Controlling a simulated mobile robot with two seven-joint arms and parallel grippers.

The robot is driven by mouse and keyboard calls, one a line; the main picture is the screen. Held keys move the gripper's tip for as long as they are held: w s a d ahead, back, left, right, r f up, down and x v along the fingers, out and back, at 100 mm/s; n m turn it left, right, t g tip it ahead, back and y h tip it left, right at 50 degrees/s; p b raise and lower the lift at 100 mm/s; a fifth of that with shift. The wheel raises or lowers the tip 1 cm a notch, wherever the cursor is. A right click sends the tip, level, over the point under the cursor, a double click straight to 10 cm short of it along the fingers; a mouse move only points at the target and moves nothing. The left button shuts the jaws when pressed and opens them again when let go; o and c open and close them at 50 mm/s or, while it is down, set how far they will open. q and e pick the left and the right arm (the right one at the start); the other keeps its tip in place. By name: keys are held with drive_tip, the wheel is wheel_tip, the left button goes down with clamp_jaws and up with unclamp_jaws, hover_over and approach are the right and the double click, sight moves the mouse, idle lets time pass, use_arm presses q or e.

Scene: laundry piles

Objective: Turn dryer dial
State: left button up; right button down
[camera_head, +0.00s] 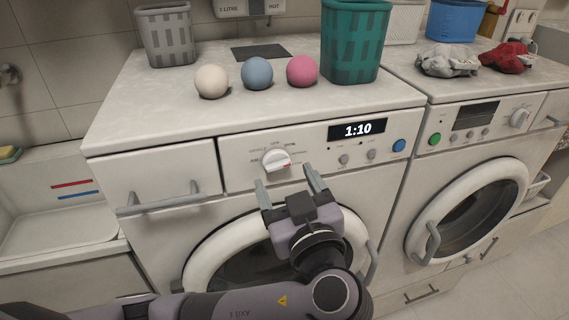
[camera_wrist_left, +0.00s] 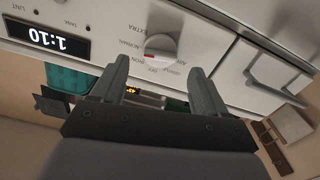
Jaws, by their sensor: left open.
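The dryer dial (camera_head: 276,159) is a white round knob with a small red mark, on the front panel of the left machine. It also shows in the left wrist view (camera_wrist_left: 161,47), ahead of the fingers and between their lines. The panel's display (camera_head: 357,130) reads 1:10. My left gripper (camera_head: 289,184) is open and empty, its two fingers pointing up towards the dial from just below it. In the left wrist view the gripper (camera_wrist_left: 160,80) has a wide gap between its fingertips. The fingers appear apart from the dial. My right gripper is not in view.
A blue button (camera_head: 399,145) and grey buttons sit right of the dial. A drawer handle (camera_head: 158,198) juts out at left. The round door (camera_head: 205,250) is below, behind my arm. Three balls and a teal basket (camera_head: 353,45) stand on top. Another machine (camera_head: 480,150) adjoins at right.

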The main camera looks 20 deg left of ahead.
sight(279, 167)
use_arm(q)
drive_tip(key=shift+p+x, duration=0.35)
drive_tip(key=shift+x, duration=1.55)
